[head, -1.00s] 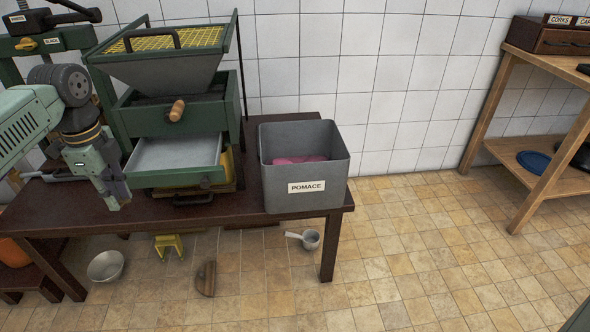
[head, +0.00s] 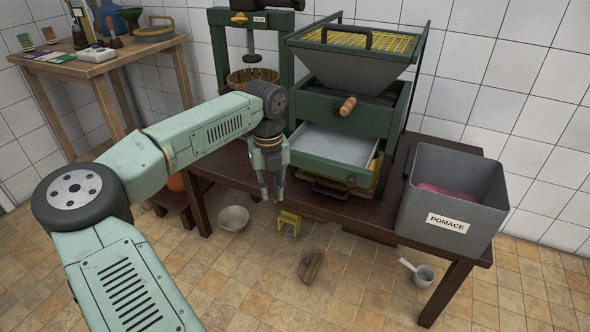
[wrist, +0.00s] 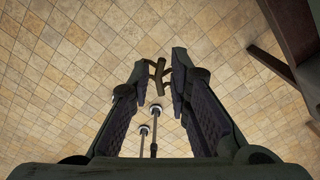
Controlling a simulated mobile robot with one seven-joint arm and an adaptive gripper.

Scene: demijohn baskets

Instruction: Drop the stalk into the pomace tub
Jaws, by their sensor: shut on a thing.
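The stalk (wrist: 158,75) is a small, brown, branching piece pinched between the fingertips of my gripper (wrist: 158,72) in the wrist view, with floor tiles behind it. In the head view my gripper (head: 273,197) points down in front of the dark bench, left of the pale drawer. The stalk is too small to make out there. The pomace tub (head: 447,215) is a grey, open-topped square bin with a "POMACE" label, on the right end of the bench. Pink-purple matter lies inside. My gripper is well left of the tub, apart from it.
The green crusher (head: 345,120) with its open drawer (head: 340,146) stands between my gripper and the tub. A green press (head: 252,55) is behind. On the floor are a bowl (head: 233,218), a yellow piece (head: 289,222), a brown block (head: 310,266) and a dipper (head: 422,275).

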